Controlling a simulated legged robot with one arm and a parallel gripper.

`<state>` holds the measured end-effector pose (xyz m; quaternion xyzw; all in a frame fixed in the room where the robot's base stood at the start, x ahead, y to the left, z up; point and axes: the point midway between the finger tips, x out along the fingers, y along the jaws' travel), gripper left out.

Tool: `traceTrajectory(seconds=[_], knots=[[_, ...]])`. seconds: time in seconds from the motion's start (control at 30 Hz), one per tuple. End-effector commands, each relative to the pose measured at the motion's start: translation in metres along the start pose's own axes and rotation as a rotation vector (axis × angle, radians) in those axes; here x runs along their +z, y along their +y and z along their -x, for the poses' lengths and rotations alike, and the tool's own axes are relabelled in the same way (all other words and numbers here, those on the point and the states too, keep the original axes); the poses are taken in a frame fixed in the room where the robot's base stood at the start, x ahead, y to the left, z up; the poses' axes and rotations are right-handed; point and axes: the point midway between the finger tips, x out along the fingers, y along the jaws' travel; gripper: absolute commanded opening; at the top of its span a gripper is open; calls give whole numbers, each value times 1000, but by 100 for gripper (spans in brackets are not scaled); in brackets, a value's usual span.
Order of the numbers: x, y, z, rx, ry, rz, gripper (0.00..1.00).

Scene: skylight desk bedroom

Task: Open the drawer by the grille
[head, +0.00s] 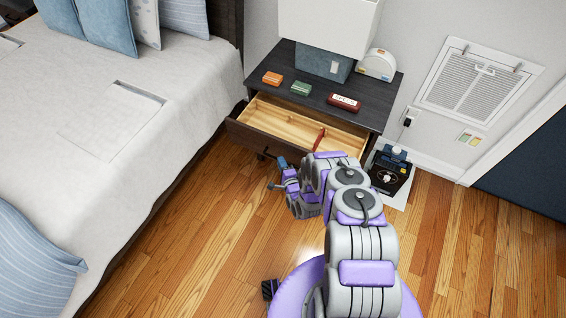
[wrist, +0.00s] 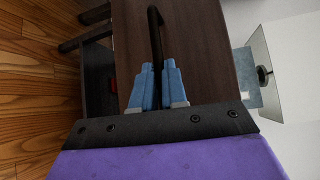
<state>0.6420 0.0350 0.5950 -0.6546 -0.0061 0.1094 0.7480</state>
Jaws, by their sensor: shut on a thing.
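The nightstand drawer (head: 300,120) stands open beside the bed, on the side of the nightstand facing me. Its pale wooden inside shows, with a slim red item (head: 319,138) near its right end. The wall grille (head: 473,82) is white and slatted, to the right of the nightstand. My gripper (head: 279,165) is at the drawer's front. In the wrist view, my gripper's blue fingers (wrist: 159,84) are shut on the dark bar handle (wrist: 155,35), against the brown drawer front (wrist: 200,45). The handle is too small to make out clearly in the head view.
On the nightstand top (head: 318,92) are an orange block (head: 272,78), a green block (head: 301,88), a red box (head: 344,102), a lamp (head: 323,63) and a white rounded device (head: 377,65). A black machine (head: 388,174) stands right of it. The bed (head: 120,100) borders the left; wooden floor is clear in front.

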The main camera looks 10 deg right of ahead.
Motion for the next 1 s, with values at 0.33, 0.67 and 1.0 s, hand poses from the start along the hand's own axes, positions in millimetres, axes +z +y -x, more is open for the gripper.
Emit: traceTrajectory(seconds=[0.33,0.67,1.0], knots=[[-2,7,4,15,9,-3,0],[-1,4,4,10,8,-1,36],[-1,1,7,4,7,0,38]])
